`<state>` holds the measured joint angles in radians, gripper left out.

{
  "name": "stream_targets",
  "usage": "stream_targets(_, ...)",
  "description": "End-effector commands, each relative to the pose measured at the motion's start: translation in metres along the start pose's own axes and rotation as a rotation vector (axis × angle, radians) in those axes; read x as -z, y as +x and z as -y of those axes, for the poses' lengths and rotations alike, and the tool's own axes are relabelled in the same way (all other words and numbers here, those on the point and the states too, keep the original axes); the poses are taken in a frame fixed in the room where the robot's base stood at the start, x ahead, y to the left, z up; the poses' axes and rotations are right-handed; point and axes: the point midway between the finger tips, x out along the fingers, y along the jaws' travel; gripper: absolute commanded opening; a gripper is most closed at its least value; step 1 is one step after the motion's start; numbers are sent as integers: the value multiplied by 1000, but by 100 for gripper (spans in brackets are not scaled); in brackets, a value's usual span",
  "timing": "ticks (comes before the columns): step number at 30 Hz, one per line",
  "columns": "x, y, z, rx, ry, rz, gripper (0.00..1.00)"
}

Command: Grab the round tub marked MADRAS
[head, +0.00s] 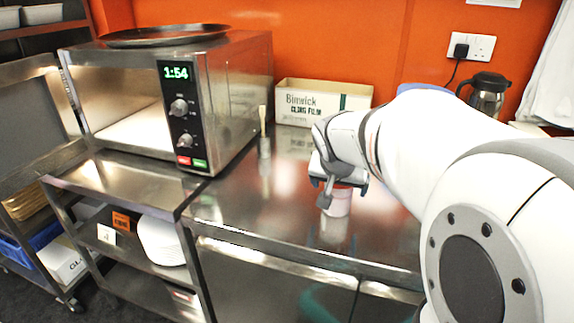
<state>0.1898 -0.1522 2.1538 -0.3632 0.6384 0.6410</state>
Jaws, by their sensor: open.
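A small round tub (338,205), white with a reddish upper part, stands on the steel counter (255,200) near its front edge. Any lettering on it is too small to read. My gripper (343,189) is open and points down over the tub. One finger is at the tub's left and front side and the other at its right. The gripper hides the tub's top. I cannot tell whether the fingers touch it.
A microwave (228,85) with its door open stands at the left, a round tray (165,36) on top. A cling film box (322,98) and a steel jug (488,92) stand at the back. White plates (160,240) sit on the shelf below.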

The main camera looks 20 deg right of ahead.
Motion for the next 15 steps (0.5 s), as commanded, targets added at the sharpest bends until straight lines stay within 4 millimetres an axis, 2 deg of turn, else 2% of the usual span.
stream_targets(7,-4,38,1,-1,0,2,89)
stream_targets(15,-3,46,1,0,-1,0,89)
